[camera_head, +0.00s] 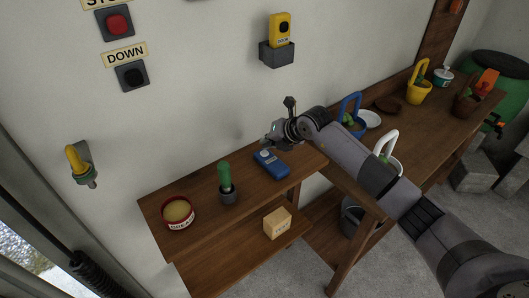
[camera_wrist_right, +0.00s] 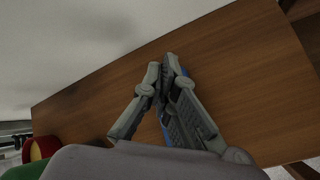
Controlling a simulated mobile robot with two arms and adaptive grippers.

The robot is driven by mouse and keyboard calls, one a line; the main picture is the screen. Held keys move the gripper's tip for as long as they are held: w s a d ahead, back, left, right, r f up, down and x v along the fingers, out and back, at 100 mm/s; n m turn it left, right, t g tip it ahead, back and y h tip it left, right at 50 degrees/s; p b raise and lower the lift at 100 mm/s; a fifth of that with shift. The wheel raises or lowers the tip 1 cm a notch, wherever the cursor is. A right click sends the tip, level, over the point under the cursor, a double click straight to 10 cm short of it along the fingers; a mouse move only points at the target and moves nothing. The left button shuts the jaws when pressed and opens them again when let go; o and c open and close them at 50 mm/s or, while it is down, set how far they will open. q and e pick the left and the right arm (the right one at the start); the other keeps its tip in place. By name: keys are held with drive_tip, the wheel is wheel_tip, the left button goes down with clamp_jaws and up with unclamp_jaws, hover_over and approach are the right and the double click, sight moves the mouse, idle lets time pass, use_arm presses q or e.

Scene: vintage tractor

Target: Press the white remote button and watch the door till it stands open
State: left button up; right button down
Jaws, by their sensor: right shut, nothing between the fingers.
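A blue remote (camera_head: 271,164) lies on the wooden bench with a pale button (camera_head: 265,154) near its far end. My right gripper (camera_head: 268,140) is above and just beyond the remote's far end in the head view; I cannot tell whether it touches. In the right wrist view the fingers (camera_wrist_right: 163,68) are together and empty, and only slivers of blue remote (camera_wrist_right: 165,131) show between them; the button is hidden there. At the lower left of the head view a bright opening shows gravel outside (camera_head: 38,268); no door panel is clearly visible. My left gripper is not in view.
A red tin (camera_head: 179,225) and a green-handled tool in a dark cup (camera_head: 226,186) stand on the bench (camera_head: 205,245). A box (camera_head: 277,222) sits on the shelf below. Wall buttons (camera_head: 118,24) and a yellow remote (camera_head: 280,29) in a holder are above.

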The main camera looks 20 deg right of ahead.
idle(0.5)
drive_tip(key=shift+f+b, duration=0.35)
drive_tip(key=shift+f, duration=0.1)
